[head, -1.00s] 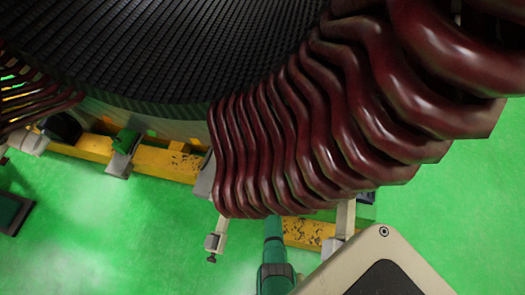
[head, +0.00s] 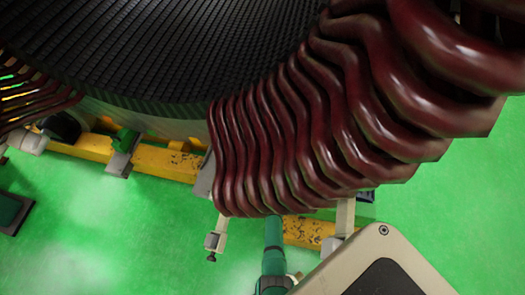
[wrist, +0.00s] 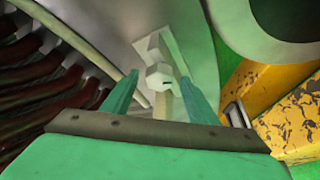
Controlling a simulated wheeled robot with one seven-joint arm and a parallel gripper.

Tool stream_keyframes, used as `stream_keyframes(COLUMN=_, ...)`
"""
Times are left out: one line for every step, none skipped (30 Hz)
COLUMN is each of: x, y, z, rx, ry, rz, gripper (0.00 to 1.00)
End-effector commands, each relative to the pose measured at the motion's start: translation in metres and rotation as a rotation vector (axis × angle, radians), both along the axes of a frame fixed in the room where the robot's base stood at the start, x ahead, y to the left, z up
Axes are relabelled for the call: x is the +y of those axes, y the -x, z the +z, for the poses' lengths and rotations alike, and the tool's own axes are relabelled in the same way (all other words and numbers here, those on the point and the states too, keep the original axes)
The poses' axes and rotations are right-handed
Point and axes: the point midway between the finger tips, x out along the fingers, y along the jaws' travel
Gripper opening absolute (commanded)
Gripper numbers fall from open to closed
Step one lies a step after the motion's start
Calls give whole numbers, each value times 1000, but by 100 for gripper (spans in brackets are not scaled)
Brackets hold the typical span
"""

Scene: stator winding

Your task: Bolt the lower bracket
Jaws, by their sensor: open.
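In the wrist view my gripper (wrist: 158,77) is open, its two teal fingers apart and pointing up at a pale bracket (wrist: 165,50). The bracket's small block-shaped end shows between the fingertips, and I cannot tell whether the fingers touch it. In the head view my green arm (head: 273,245) reaches up under the dark red coils, which hide my gripper. A pale bracket with a small bolt-like end (head: 213,241) hangs left of my arm. Another pale bracket (head: 345,215) stands to its right. I cannot tell which one the wrist view shows. No loose bolt is clear.
Dark red winding coils (head: 300,140) hang close above my arm, and coils (wrist: 35,95) also crowd the wrist view's left side. A worn yellow beam (head: 165,162) runs below the stator. The green floor (head: 110,225) is open at the lower left.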

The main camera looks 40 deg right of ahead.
Motion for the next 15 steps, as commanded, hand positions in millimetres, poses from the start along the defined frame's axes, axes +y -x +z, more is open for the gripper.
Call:
stream_keyframes(x=5, y=9, z=-1, rx=0, ry=-1, rz=-1, gripper=53)
stream_keyframes(x=7, y=14, z=-2, rx=0, ry=-2, rz=-2, gripper=53)
stream_keyframes(x=10, y=20, z=-1, rx=1, ry=-1, rz=-2, gripper=53)
stream_keyframes(x=12, y=25, z=-1, rx=1, ry=-1, rz=-3, gripper=53)
stream_keyframes(x=15, y=29, z=-2, rx=0, ry=-1, rz=-1, gripper=53)
stream_keyframes(x=18, y=35, z=-2, rx=0, ry=-1, rz=-1, gripper=53)
stream_keyframes(x=21, y=39, z=-2, rx=1, ry=0, rz=-1, gripper=53)
stream_keyframes(x=22, y=43, z=-2, rx=0, ry=-1, rz=-1, gripper=53)
stream_keyframes(x=25, y=48, z=-2, rx=0, ry=0, rz=-1, gripper=53)
stream_keyframes(x=27, y=52, z=-2, rx=1, ry=0, rz=0, gripper=53)
stream_keyframes(x=29, y=55, z=-2, rx=1, ry=0, rz=0, gripper=53)
stream_keyframes(x=30, y=58, z=-2, rx=0, ry=-1, rz=0, gripper=53)
stream_keyframes(x=31, y=61, z=-2, rx=0, ry=-1, rz=0, gripper=53)
stream_keyframes(x=33, y=63, z=-2, rx=0, ry=-1, rz=0, gripper=53)
stream_keyframes(x=34, y=65, z=-2, rx=0, ry=-1, rz=0, gripper=53)
